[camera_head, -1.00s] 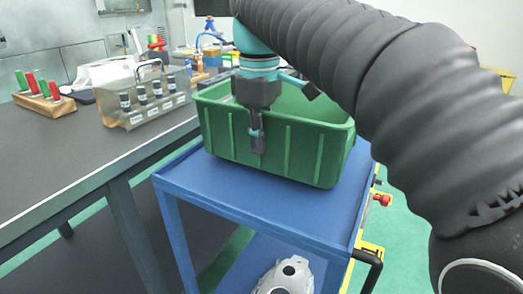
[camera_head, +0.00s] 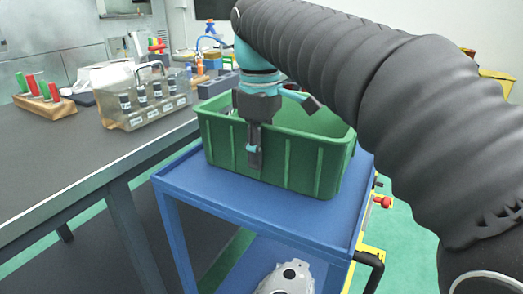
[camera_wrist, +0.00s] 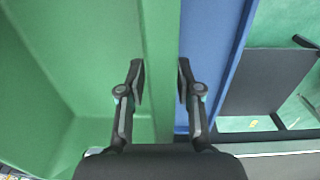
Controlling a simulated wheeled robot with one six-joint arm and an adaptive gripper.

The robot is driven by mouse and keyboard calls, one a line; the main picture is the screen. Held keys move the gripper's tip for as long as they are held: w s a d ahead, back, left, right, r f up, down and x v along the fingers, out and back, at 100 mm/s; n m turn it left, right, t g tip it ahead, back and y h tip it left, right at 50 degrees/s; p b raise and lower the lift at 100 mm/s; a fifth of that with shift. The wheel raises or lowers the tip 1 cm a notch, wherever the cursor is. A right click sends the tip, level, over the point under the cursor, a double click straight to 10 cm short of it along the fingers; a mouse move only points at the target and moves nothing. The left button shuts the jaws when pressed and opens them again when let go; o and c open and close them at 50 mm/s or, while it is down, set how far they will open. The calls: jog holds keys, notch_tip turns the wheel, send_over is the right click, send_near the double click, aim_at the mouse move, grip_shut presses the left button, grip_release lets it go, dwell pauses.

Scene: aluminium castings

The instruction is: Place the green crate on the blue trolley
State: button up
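The green crate (camera_head: 285,157) is upright at the back of the blue trolley's top (camera_head: 245,203), with blue surface bare in front of it. It looks level; whether its whole base touches the top is hard to tell. My gripper (camera_head: 254,160) points down at the crate's near wall, with one finger outside it in the head view. The crate's inside (camera_wrist: 75,70) shows left, blue trolley top (camera_wrist: 208,60) right.
A dark workbench (camera_head: 75,155) stands left, bearing a rack of labelled bottles (camera_head: 150,98) and a wooden holder of red and green pieces (camera_head: 45,103). A grey casting (camera_head: 287,278) lies on the trolley's lower shelf. A red knob (camera_head: 382,202) sticks out at the trolley's right side.

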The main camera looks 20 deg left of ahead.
jog(key=shift+r+p, duration=0.7)
jog(key=shift+r, duration=3.1)
jog(key=shift+s+r, duration=0.1)
